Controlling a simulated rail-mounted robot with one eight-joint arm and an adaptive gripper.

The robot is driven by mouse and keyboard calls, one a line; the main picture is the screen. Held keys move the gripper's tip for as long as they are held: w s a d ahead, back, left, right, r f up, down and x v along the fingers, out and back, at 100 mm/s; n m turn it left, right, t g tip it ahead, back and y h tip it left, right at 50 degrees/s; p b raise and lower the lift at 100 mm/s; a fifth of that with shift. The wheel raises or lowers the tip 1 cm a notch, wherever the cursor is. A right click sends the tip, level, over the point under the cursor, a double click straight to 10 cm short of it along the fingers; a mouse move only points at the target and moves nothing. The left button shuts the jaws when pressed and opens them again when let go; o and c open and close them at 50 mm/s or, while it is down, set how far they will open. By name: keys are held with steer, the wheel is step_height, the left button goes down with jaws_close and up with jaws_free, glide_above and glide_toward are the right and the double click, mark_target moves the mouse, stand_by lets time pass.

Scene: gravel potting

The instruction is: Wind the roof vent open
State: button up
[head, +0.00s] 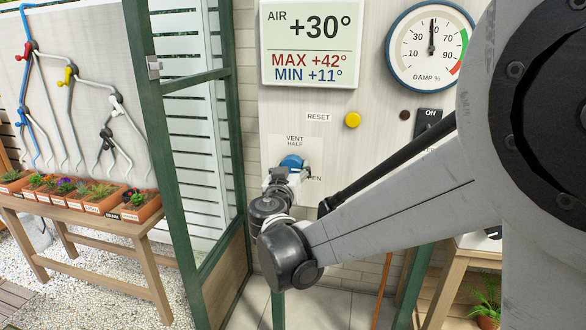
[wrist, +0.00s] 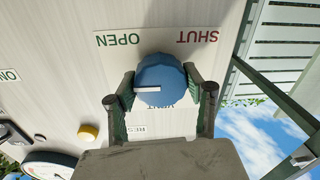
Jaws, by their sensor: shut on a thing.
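The blue vent knob (wrist: 165,80) is on a pale wall panel, with a white pointer mark on its face. In the wrist view, which is upside down, the mark points left, towards the side of the OPEN label (wrist: 118,39); the SHUT label (wrist: 197,36) is on the other side. My gripper (wrist: 160,77) is shut on the knob, one finger on each side. The roof vent itself cannot be made out.
Above the knob are a yellow reset button (head: 353,120), an air temperature display (head: 311,42) and a damp gauge (head: 431,48). A green-framed door (head: 166,170) stands to the left. A wooden bench (head: 75,215) with potted plants is beyond it.

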steer(key=o, duration=1.2)
steer(key=shift+c, duration=0.2)
steer(key=s+a, duration=0.2)
steer(key=s, duration=1)
